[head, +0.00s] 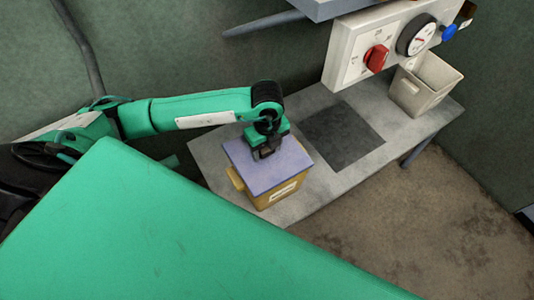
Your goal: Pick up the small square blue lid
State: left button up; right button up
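The square lid (283,171), blue-purple, lies flat on top of a yellow box (276,196) with a white label, on the grey table. My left gripper (266,153) is over the far part of the lid, pointing down, at or very close to its top. The gripper body hides its fingertips and whatever lies between them, so I cannot tell whether it grips the lid. My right gripper is not in view.
A dark square plate (343,135) is set in the table (400,120) right of the box. A pale open bin (425,85) stands at the far right end. A panel (350,62) with a red knob (376,57), a dial and a blue knob hangs above the back.

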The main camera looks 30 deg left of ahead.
pick_arm(q)
jog(key=c, duration=0.7)
jog(key=shift+c, duration=0.3)
jog(key=shift+r, duration=0.2)
